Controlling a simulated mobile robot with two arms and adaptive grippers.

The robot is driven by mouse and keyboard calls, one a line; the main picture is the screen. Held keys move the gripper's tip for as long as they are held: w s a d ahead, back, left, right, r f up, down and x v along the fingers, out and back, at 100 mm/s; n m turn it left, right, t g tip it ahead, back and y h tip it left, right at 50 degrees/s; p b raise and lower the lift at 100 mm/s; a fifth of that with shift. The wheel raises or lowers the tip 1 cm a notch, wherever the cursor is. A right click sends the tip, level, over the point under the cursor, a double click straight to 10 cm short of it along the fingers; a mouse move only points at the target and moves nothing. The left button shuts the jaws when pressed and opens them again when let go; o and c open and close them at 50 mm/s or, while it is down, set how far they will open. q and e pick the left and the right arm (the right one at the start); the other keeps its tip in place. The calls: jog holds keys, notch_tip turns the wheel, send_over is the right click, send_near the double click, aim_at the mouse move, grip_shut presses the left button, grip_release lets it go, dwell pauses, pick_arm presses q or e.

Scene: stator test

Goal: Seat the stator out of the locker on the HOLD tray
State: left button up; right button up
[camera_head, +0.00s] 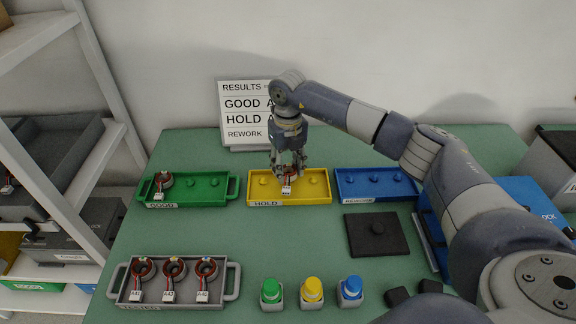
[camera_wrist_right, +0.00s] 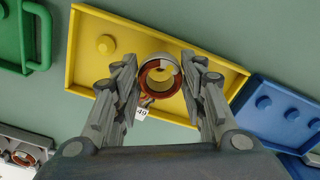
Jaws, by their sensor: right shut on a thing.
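The yellow HOLD tray (camera_head: 322,200) lies at the back middle of the table, with a peg showing on either side of its middle. It also fills much of the right wrist view (camera_wrist_right: 88,72). My right gripper (camera_head: 288,174) points down over the tray's middle and is shut on a stator, a copper-wound ring (camera_wrist_right: 160,76) with a white tag. The tag (camera_head: 286,190) hangs toward the front. The fingers stand on both sides of the ring. The middle peg is hidden, and I cannot tell whether the ring rests fully down. My left gripper is not in view.
The green GOOD tray (camera_head: 205,198) holds one stator at its left; the blue tray (camera_head: 375,196) is empty. A grey tray (camera_head: 185,298) in front holds three tagged stators. Colored buttons, a black plate (camera_head: 376,236) and a blue box (camera_head: 520,190) stand to the right.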

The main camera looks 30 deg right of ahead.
jog(key=shift+f+b, duration=0.3)
jog(key=shift+f, duration=0.35)
jog(key=o, duration=1.1)
jog(key=shift+r, duration=0.1)
jog(key=shift+r+p, duration=1.75)
jog(key=shift+r, duration=0.75)
jog(key=o, duration=0.5)
jog(key=shift+o, duration=0.2)
